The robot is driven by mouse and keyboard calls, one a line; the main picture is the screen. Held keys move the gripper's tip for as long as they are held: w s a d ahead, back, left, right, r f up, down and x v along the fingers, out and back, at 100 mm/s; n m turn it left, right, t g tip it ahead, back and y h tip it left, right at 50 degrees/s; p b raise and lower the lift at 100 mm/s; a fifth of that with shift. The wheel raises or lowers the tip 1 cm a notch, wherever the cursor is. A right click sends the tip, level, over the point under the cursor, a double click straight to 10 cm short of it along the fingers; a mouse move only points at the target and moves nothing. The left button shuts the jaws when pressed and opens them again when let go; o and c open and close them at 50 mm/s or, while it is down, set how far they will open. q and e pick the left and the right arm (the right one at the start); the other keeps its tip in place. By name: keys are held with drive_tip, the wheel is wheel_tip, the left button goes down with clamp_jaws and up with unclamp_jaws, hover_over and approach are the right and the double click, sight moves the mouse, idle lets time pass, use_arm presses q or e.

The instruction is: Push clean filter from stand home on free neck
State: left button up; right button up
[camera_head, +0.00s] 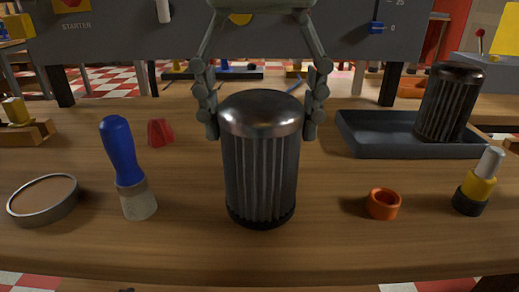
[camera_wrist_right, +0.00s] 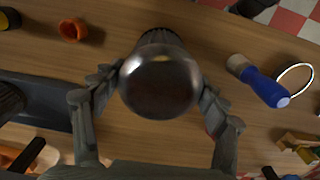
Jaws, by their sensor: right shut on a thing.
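A dark ribbed filter with a shiny metal cap (camera_head: 260,175) is upright over the middle of the table. My right gripper (camera_head: 261,125) is shut on it, with one finger on each side of the cap. In the right wrist view the cap (camera_wrist_right: 160,82) sits between the two fingers. I cannot tell whether the filter's base touches the table or something under it; no neck or stand shows. A second, similar filter (camera_head: 447,105) stands upright in a dark tray (camera_head: 375,145) at the right.
An orange ring (camera_head: 383,203) and a yellow-and-black bottle-like item (camera_head: 477,185) are to the right. A grey panel (camera_head: 130,40) stands behind.

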drive_tip(key=shift+r+p, duration=0.6)
drive_tip(key=shift+r, duration=0.05)
idle(0.3)
drive_tip(key=shift+r+p, duration=1.95)
drive_tip(key=shift+r, duration=0.4)
